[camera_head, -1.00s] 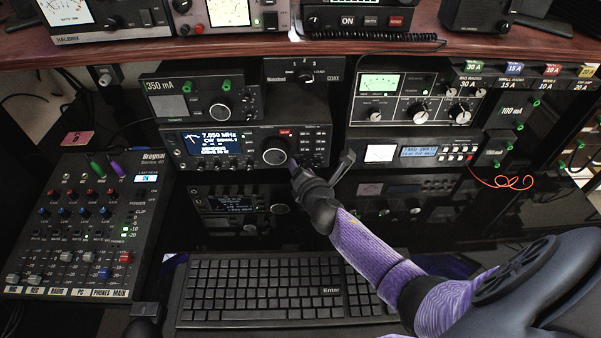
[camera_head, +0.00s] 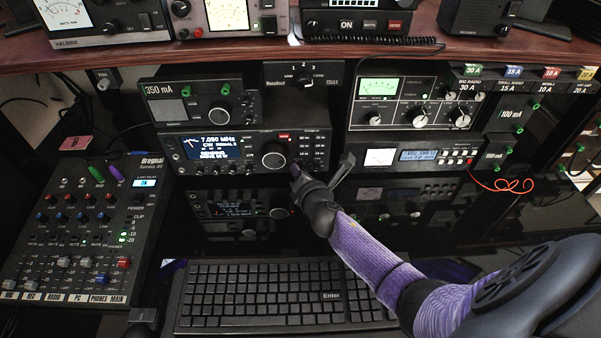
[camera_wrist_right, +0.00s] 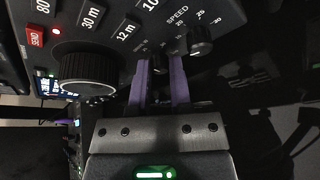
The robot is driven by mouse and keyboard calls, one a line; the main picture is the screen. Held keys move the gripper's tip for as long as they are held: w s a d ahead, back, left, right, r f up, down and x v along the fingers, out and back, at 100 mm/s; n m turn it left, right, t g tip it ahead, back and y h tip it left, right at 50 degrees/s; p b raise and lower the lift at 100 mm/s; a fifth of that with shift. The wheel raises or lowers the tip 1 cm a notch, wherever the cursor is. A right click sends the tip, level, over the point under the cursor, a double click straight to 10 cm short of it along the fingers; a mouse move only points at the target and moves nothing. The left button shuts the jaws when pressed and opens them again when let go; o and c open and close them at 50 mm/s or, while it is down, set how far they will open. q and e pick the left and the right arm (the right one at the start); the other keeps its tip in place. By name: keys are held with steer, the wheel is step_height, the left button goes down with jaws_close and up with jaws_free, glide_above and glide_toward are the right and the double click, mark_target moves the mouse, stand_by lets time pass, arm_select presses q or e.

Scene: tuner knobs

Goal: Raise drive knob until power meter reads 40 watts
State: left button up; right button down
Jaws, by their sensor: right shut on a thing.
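My right gripper (camera_head: 295,170) is at the lower right of the radio's (camera_head: 245,150) front, below its large tuning knob (camera_head: 273,155). In the right wrist view its purple fingers (camera_wrist_right: 161,75) are shut on a small dark knob (camera_wrist_right: 158,62), which they partly cover. A speed knob (camera_wrist_right: 200,41) is just right of the fingers. The watt meter (camera_head: 65,12) is at the top left, cut by the picture edge; its needle reading is too small to tell. A grey piece (camera_head: 144,315), perhaps my left gripper, shows at the bottom left.
The tuning knob also sits left of the fingers in the right wrist view (camera_wrist_right: 87,72). A mixer (camera_head: 80,235) stands at left and a keyboard (camera_head: 285,293) lies below. A tuner (camera_head: 410,100) is right of the radio. Glossy black desk (camera_head: 390,205) lies in front of the radios.

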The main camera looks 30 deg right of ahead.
steer(key=shift+f+m+b, duration=0.2)
steer(key=shift+m+b, duration=0.1)
steer(key=shift+b, duration=0.15)
steer(key=shift+f+m+t+y+b, duration=0.1)
steer(key=shift+m+t+y+b, duration=0.25)
steer(key=shift+m+b, duration=0.2)
steer(key=shift+s+m+t+b, duration=0.1)
steer(key=shift+m+t+b, duration=0.15)
steer(key=shift+m+b, duration=0.25)
steer(key=shift+m+t+y+b, duration=0.25)
steer(key=shift+m+t+b, duration=0.15)
steer(key=shift+m+b, duration=0.2)
arm_select(q)
steer(key=shift+g, duration=0.3)
steer(key=f, duration=0.1)
steer(key=s+f, duration=0.1)
steer(key=f, duration=0.2)
steer(key=shift+s+a+f, duration=0.15)
steer(key=shift+a+f, duration=0.05)
steer(key=shift+a, duration=0.05)
